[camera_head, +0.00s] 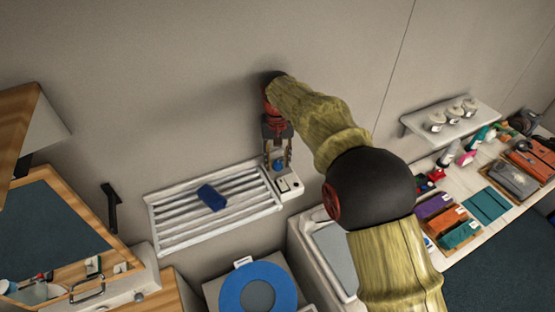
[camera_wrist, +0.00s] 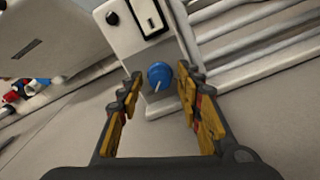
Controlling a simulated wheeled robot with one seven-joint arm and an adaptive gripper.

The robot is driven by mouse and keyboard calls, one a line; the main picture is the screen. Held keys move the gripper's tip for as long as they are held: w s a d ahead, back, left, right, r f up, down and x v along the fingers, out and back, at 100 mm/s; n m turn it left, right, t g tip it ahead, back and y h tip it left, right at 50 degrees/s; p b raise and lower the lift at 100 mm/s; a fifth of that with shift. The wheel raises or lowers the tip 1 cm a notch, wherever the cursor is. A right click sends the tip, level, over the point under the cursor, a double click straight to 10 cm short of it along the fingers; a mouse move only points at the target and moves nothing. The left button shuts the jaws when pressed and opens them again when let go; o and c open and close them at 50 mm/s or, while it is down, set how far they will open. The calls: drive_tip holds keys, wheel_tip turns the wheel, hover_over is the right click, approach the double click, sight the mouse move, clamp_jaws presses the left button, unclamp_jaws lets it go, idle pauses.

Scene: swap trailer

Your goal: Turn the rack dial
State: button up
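The rack (camera_head: 160,222) is a white slatted frame on the wall. A white control box (camera_head: 291,186) is at its right end. The blue round dial (camera_wrist: 160,75) with a pale pointer line sits on the box's face. It shows small between the fingers in the head view (camera_head: 278,166). My gripper (camera_head: 278,162) is open at the box. In the wrist view its yellow-padded fingers (camera_wrist: 159,80) stand on either side of the dial, with gaps visible on both sides. I cannot tell how far the fingertips are from the box in depth.
A dark blue folded item (camera_head: 211,197) lies on the rack slats. The box also bears a rocker switch (camera_wrist: 149,18) and a black knob (camera_wrist: 112,18). Below are a blue ring-shaped seat (camera_head: 235,290) and a white bin. A cluttered counter (camera_head: 470,225) stands at right.

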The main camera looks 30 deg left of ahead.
clamp_jaws()
idle(0.5)
drive_tip(key=n, duration=0.4)
drive_tip(key=shift+n, duration=0.4)
drive_tip(key=n, duration=0.5)
drive_tip(key=shift+b, duration=0.35)
drive_tip(key=n, duration=0.4)
drive_tip(key=shift+n, duration=2.1)
